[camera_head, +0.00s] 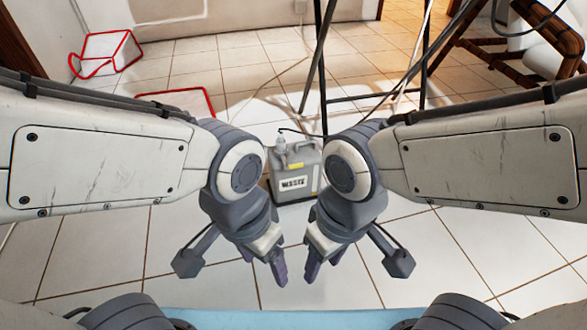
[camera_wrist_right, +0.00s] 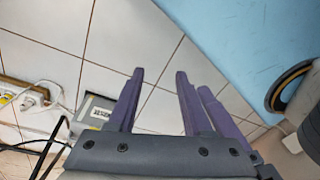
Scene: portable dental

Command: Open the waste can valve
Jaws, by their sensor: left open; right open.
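The waste can (camera_head: 308,163) is a grey canister with a "WASTE" label, standing upright on the tiled floor in the middle of the head view. Its pale valve fitting (camera_head: 281,148) is on the top left, with a thin dark tube by it. Whether the valve is open or shut cannot be told. The can also shows partly in the right wrist view (camera_wrist_right: 88,104), behind a finger. My left gripper (camera_head: 279,272) and right gripper (camera_head: 317,268) are both open and empty, pointing down nearer to me than the can and apart from it. The right one's purple fingers (camera_wrist_right: 160,78) hold nothing.
Dark stand legs (camera_head: 322,60) and cables rise behind the can. A white box with red edges (camera_head: 106,50) lies at the far left, and a red-edged frame (camera_head: 180,100) is on the floor. A blue surface (camera_head: 280,321) is close to me.

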